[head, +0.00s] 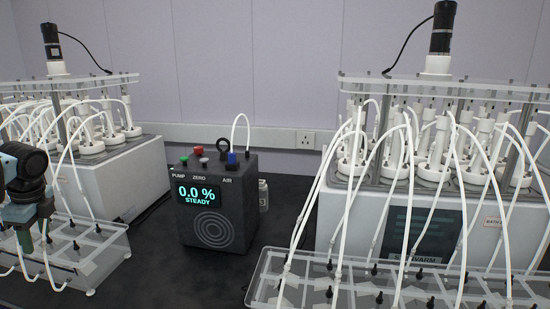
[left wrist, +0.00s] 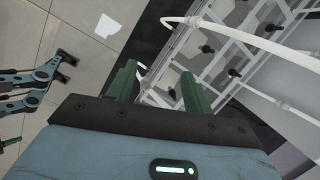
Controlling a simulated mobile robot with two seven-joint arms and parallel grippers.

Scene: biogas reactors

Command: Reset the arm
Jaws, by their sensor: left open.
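My left gripper (head: 33,240) is at the left edge in the head view, pointing down in front of the left reactor's clear rack. In the left wrist view its two green fingers (left wrist: 160,88) stand apart with nothing between them. The gripper is open and empty. Clear rack parts and white tubes lie beyond the fingers; whether a finger touches a tube I cannot tell. My right gripper is not identifiable in either view.
A black gas analyser (head: 215,205) reading 0.0 % STEADY stands mid-bench, with a small bottle (head: 263,195) beside it. The left reactor (head: 125,180) and right reactor (head: 345,215) flank it. A tubed clear rack (head: 262,272) stands front right. Dark bench lies bare before the analyser.

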